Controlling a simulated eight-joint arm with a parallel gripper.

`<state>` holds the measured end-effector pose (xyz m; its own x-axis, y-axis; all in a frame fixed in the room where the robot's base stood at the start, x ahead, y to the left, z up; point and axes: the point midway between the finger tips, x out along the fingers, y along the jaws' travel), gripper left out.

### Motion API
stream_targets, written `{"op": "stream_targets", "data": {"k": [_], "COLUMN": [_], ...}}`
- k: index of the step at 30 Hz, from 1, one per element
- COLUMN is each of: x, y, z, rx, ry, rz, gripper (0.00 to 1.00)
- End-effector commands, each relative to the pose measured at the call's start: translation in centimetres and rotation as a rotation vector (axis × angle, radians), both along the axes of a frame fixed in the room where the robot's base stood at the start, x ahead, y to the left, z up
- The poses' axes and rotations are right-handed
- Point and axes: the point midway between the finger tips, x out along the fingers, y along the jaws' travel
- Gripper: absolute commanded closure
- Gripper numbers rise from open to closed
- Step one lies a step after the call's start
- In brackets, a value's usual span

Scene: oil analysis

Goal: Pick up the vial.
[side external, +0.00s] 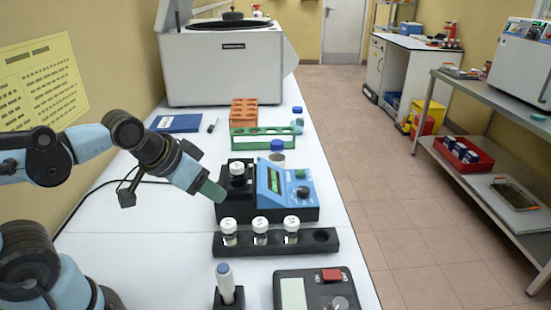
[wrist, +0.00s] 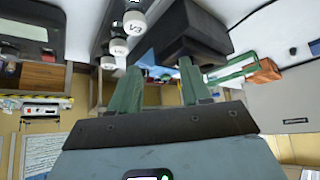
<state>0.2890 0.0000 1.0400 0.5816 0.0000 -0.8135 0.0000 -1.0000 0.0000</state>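Several white-capped glass vials are in view. Three stand upright in a black rack (side external: 328,248): a left vial (side external: 229,232), a middle vial (side external: 260,230) and a right vial (side external: 291,228); the rack's right-end slot is empty. Another white-capped vial (side external: 237,169) sits in the black part of a blue-and-black meter (side external: 290,185). My gripper (side external: 217,195) is tilted down, left of the meter and above the rack's left end. In the wrist view, its green fingers (wrist: 160,66) are apart with nothing held between them. The rack vials, one marked V3 (wrist: 133,20), show beyond the fingers.
A green rack (side external: 264,137) and an orange block (side external: 244,111) stand behind the meter, before a large white machine (side external: 225,68). The bench's left part is mostly clear.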

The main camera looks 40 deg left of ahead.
Motion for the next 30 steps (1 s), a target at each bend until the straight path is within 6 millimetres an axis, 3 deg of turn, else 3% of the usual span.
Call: {"op": "stream_targets", "data": {"k": [3,14,30], "x": [0.0,0.4,7.9], "y": [0.0,0.1,2.9], "z": [0.0,0.5,6.8], "rx": [0.0,0.01,0.146], "ry": [0.0,0.019,0.415], "rz": [0.0,-0.011,-0.294], "gripper": [0.37,0.37,0.37]}}
